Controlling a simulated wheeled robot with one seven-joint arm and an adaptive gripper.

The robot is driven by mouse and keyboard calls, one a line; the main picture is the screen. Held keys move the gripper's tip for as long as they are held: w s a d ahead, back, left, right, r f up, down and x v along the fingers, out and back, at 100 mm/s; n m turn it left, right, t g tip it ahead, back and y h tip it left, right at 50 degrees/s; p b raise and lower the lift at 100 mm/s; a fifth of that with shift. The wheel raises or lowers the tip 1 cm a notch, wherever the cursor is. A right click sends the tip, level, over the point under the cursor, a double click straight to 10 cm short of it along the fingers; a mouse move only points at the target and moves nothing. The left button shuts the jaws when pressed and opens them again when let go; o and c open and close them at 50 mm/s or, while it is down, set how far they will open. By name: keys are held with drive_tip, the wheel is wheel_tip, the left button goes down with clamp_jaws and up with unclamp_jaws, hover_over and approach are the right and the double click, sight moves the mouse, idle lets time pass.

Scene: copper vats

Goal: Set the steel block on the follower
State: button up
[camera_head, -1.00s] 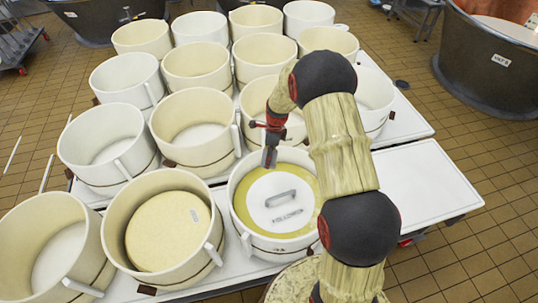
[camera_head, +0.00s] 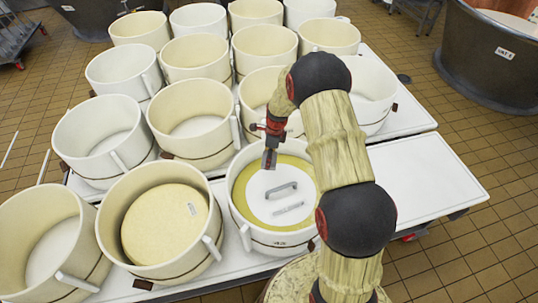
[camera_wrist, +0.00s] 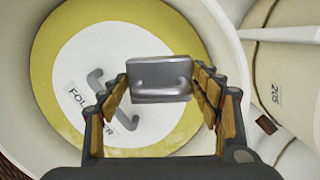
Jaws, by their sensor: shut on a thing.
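The follower (camera_head: 262,205) is a white disc with a grey handle, lying on a yellow round inside a white hoop. In the wrist view the follower (camera_wrist: 105,60) shows below my gripper, with its handle and lettering left of the block. My gripper (camera_head: 269,158) hangs over the far part of that hoop. In the wrist view my gripper (camera_wrist: 160,92) is shut on the steel block (camera_wrist: 160,79), a grey metal piece held between the wooden-faced fingers. The block appears above the follower and apart from it; the exact height cannot be told.
Several cream hoops stand close around on white tables. The neighbouring hoop (camera_head: 108,228) holds a yellow round (camera_head: 160,225). A bare white table top (camera_head: 425,175) lies to the right. A dark vat (camera_head: 485,65) stands at the back right.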

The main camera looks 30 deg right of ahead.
drive_tip(key=shift+w+f+b, duration=0.1)
drive_tip(key=shift+f+b, duration=1.2)
drive_tip(key=shift+f, duration=1.7)
drive_tip(key=shift+f+b, duration=0.4)
drive_tip(key=shift+f, duration=0.45)
drive_tip(key=o, duration=2.1)
drive_tip(key=shift+c, duration=0.2)
drive_tip(key=shift+o, duration=0.5)
drive_tip(key=shift+s+f, duration=0.15)
drive_tip(key=shift+s, duration=0.05)
drive_tip(key=r, duration=0.8)
drive_tip(key=d+r, duration=0.1)
drive_tip(key=r, duration=0.3)
drive_tip(key=shift+s+d, duration=0.1)
drive_tip(key=shift+s, duration=0.2)
